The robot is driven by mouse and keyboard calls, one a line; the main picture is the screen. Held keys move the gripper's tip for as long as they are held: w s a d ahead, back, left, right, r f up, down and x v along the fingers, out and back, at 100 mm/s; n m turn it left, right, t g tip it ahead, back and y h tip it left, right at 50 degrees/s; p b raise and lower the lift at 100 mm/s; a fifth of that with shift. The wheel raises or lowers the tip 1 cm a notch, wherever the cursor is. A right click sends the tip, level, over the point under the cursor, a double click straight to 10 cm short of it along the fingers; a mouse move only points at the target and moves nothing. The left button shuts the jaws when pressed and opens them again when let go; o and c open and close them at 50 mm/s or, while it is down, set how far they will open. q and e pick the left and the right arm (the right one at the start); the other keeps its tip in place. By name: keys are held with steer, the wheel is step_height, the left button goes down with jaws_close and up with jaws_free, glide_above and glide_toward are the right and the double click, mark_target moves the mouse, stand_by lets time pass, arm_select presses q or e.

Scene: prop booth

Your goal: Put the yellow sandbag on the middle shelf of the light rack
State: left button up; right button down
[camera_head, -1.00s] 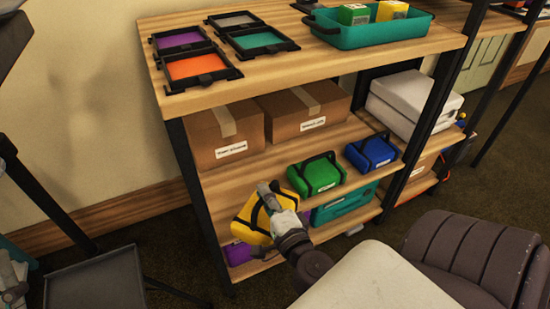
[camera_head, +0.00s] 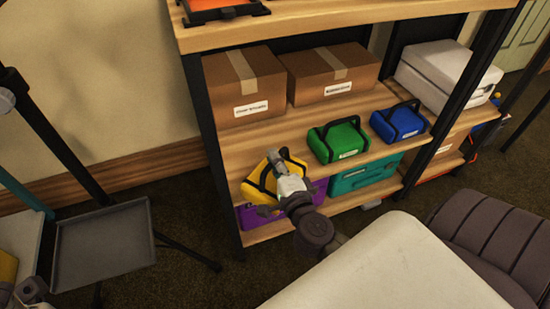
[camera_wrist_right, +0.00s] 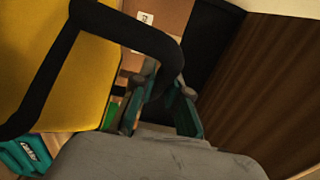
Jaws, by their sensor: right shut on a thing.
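The yellow sandbag (camera_head: 258,187) with black straps is at the front left of the middle shelf (camera_head: 236,152) of the light rack, in the head view. My right gripper (camera_head: 283,168) is shut on its black handle. The bag hangs at the shelf's front edge, and I cannot tell whether it touches the board. In the right wrist view the bag (camera_wrist_right: 75,85) fills the left side, and its handle passes between the fingers (camera_wrist_right: 163,100).
A green bag (camera_head: 336,140) and a blue bag (camera_head: 398,121) stand right of the sandbag on the same shelf, with cardboard boxes (camera_head: 245,87) behind. Purple (camera_head: 252,217) and teal (camera_head: 362,176) cases sit on the lower shelf. A grey tray stand (camera_head: 105,245) is at left.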

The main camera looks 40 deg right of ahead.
steer(key=shift+r, duration=0.25)
steer(key=shift+f, duration=0.2)
steer(key=c, duration=1.2)
jaws_free()
steer(key=shift+f, duration=0.15)
